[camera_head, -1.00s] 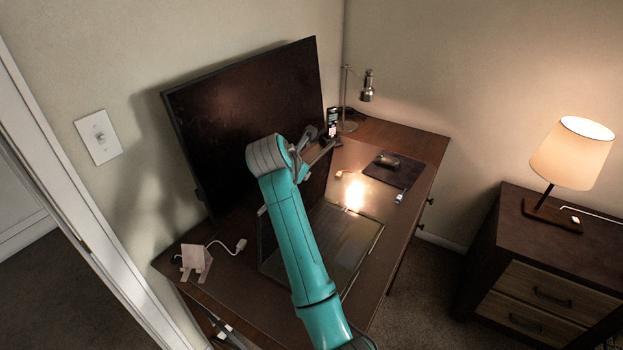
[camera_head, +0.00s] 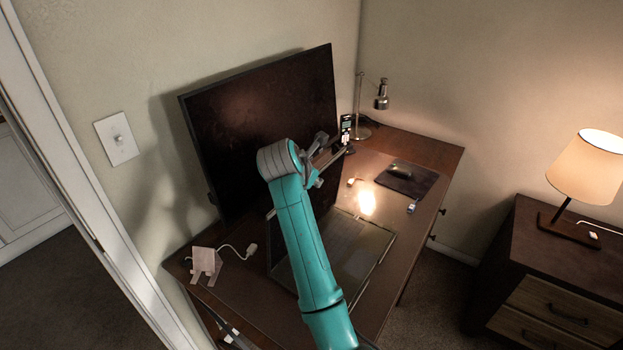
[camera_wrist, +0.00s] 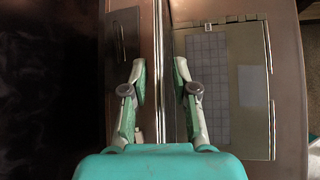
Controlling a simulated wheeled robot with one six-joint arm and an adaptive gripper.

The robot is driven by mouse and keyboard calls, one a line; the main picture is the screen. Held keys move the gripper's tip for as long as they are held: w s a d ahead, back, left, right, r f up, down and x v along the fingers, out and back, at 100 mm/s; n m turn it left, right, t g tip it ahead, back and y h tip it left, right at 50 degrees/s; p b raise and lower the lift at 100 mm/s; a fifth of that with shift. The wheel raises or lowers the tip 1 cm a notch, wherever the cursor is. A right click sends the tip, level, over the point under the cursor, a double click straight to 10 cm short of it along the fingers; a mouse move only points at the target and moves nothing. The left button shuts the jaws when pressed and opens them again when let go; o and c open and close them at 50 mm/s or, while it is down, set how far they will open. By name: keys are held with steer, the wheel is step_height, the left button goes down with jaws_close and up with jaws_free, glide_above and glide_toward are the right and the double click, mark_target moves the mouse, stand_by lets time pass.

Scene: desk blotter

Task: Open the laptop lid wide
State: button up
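The laptop stands on the desk, its base with the keyboard (camera_head: 350,243) lying flat, partly behind my arm in the head view. In the wrist view the base (camera_wrist: 240,90) fills the right side. The lid (camera_wrist: 161,45) shows nearly edge-on as a thin upright strip, so it stands raised from the base. In the head view my arm covers most of the lid. My gripper (camera_wrist: 160,82) is open, with one finger on each side of the lid's edge. I see gaps beside the fingertips; contact cannot be told.
A large monitor (camera_head: 262,125) stands close behind the laptop. A desk lamp (camera_head: 381,98) and a mouse pad (camera_head: 418,183) are at the desk's far right. A small stand (camera_head: 206,264) is at the left. A nightstand (camera_head: 540,270) stands to the right.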

steer(key=v, duration=1.1)
steer(key=shift+s+r, duration=0.2)
steer(key=shift+s, duration=0.15)
steer(key=shift+a, duration=0.2)
